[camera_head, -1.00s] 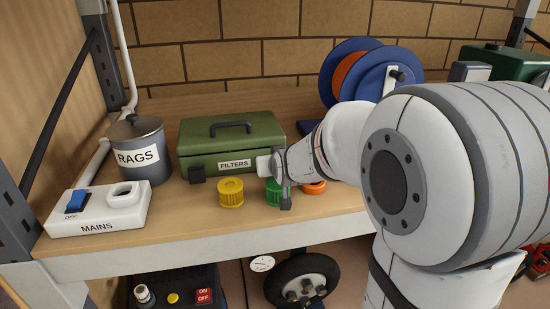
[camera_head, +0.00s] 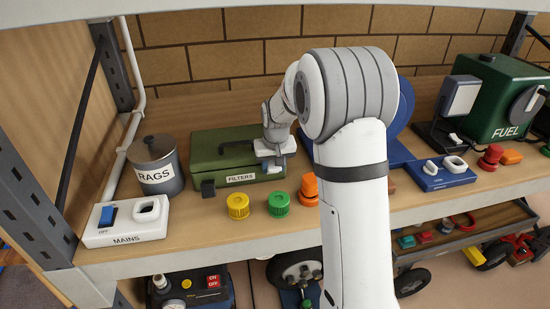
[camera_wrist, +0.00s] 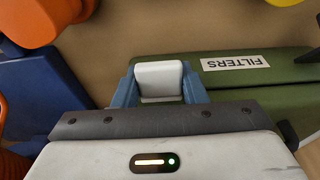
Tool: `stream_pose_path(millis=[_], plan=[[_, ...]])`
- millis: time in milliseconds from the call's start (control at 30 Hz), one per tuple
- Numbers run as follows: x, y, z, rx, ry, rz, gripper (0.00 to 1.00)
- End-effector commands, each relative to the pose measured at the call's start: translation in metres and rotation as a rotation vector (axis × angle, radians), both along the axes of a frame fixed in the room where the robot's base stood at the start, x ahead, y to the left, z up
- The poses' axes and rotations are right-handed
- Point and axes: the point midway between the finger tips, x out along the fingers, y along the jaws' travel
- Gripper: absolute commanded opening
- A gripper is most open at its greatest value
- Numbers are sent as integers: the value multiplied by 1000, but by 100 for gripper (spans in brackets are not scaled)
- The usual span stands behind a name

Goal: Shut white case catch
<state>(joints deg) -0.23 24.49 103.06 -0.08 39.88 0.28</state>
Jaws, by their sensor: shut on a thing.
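The green case (camera_head: 210,150) with the FILTERS label stands lid down at the back of the bench top. A dark catch (camera_head: 208,188) is at the left of its front. My gripper (camera_head: 273,164) is at the right end of the case's front. In the wrist view, its two blue fingers are closed on either side of the white catch (camera_wrist: 160,80), beside the FILTERS label (camera_wrist: 235,62). In the head view my gripper mostly hides the white catch, and I cannot tell its exact angle.
Yellow (camera_head: 238,206), green (camera_head: 279,204) and orange (camera_head: 309,190) caps stand in front of the case. The RAGS tin (camera_head: 156,166) and MAINS switch box (camera_head: 126,221) are left. A blue switch base (camera_head: 440,175) and FUEL unit (camera_head: 505,95) are right.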

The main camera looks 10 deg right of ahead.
Motion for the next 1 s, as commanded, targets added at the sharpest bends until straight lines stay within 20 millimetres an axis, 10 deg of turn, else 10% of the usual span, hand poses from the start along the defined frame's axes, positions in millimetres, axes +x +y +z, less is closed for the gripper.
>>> stream_pose_path(millis=[767,800,1000], plan=[[5,0,1,0,102,-2,15],[5,0,1,0,102,-2,40],[5,0,1,0,101,-1,57]])
